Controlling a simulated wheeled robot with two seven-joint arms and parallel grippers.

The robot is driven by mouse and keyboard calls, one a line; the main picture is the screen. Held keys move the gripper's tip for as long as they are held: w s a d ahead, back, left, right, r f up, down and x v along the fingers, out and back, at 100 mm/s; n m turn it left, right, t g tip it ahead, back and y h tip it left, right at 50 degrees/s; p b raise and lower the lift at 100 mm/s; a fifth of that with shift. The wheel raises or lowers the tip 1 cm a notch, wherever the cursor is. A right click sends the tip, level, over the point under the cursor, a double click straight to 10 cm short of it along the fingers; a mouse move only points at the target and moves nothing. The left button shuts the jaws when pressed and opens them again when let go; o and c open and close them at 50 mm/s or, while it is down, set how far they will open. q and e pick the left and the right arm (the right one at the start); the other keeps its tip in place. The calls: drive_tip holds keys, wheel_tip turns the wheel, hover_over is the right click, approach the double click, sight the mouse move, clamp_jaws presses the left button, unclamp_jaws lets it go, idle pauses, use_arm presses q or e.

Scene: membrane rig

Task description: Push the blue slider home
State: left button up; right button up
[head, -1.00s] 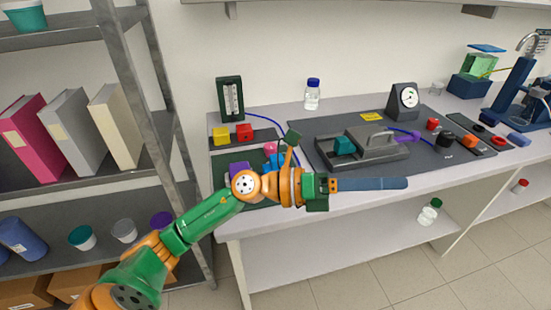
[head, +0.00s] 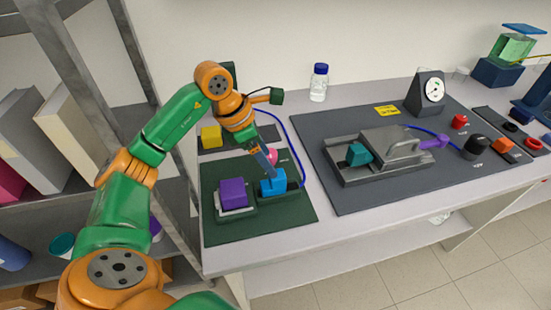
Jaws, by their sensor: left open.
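The blue slider (head: 273,186), a small blue block, sits on a dark base on the green mat (head: 225,236), right of a purple block (head: 232,191). My left gripper (head: 268,170) points down at the slider from above and behind. Its narrow blue-grey fingers end at or just above the slider's top; whether they touch cannot be told. The fingers overlap in this view, and the gripper is open. They hide part of the slider's back side. My right gripper is not in view.
A pink knob (head: 271,156) is close behind the slider, and a blue tube (head: 293,149) curves past its right. A grey rig with a handle (head: 402,148) and a teal block (head: 358,154) stands on the grey mat (head: 350,202). The front table edge is clear.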

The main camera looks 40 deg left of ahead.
sight(273, 183)
use_arm(q)
drive_tip(key=shift+s+d+f+p, duration=0.2)
drive_tip(key=shift+s+d+f, duration=0.05)
drive_tip(key=shift+d+f, duration=0.35)
drive_tip(key=shift+s+d+f+p, duration=0.25)
drive_tip(key=shift+d+f, duration=0.2)
drive_tip(key=shift+d, duration=0.2)
drive_tip(key=shift+w+f, duration=0.3)
drive_tip(key=shift+f, duration=0.35)
drive_tip(key=shift+w+f, duration=0.3)
drive_tip(key=shift+f, duration=0.3)
drive_tip(key=shift+w+a+f, duration=0.1)
drive_tip(key=shift+w, duration=0.05)
drive_tip(key=shift+c, duration=0.4)
drive_tip(key=shift+s, duration=0.2)
drive_tip(key=c, duration=1.1)
clamp_jaws()
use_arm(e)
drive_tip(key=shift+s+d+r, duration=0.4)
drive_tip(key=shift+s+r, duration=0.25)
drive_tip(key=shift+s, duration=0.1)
